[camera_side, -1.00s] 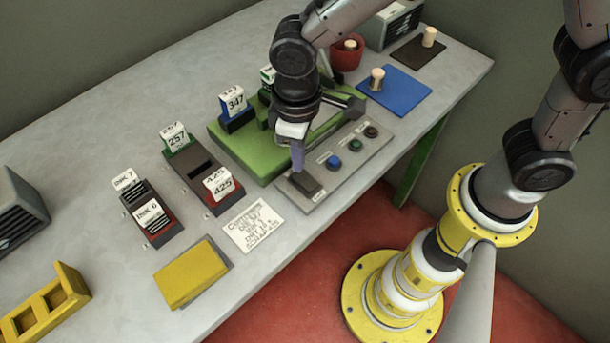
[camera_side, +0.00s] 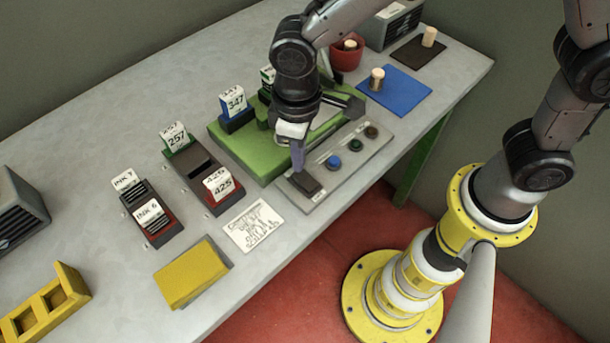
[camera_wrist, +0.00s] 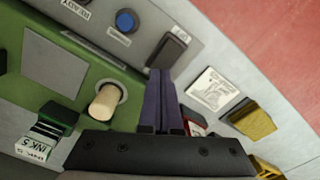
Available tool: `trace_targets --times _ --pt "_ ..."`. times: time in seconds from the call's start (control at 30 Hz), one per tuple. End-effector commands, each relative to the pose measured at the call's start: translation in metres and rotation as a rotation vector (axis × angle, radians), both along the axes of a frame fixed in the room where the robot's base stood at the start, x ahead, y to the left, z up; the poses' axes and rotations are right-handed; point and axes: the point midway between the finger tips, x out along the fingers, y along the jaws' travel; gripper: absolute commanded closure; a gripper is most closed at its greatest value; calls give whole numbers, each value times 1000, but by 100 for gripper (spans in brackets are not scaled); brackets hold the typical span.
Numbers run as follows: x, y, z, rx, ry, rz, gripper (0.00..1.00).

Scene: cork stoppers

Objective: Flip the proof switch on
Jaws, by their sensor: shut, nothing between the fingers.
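The dark rocker switch (camera_side: 306,184) sits at the near left end of a grey control panel (camera_side: 327,181). I take it to be the proof switch; its small label is too small to read in the side view. In the wrist view the switch (camera_wrist: 168,48) lies just beyond my fingertips. My gripper (camera_side: 298,170) points down with its purple fingers together and empty, right at the far edge of the switch. The fingers (camera_wrist: 160,72) also show closed in the wrist view. Whether they touch the switch, and which way it is tipped, I cannot tell.
A blue button (camera_side: 333,162), a green button (camera_side: 355,146) and a dark brown one (camera_side: 371,132) line the panel. The green press (camera_side: 250,155) stands close behind my gripper. A printed card (camera_side: 253,225) and a yellow block (camera_side: 192,272) lie to the left.

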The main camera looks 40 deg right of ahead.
Motion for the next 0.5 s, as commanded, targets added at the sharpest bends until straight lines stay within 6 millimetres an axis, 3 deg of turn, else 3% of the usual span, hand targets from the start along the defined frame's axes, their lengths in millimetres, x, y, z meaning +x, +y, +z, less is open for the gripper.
trace_targets --times 0.5 --pt "0 0 -7 -1 1 0 100"
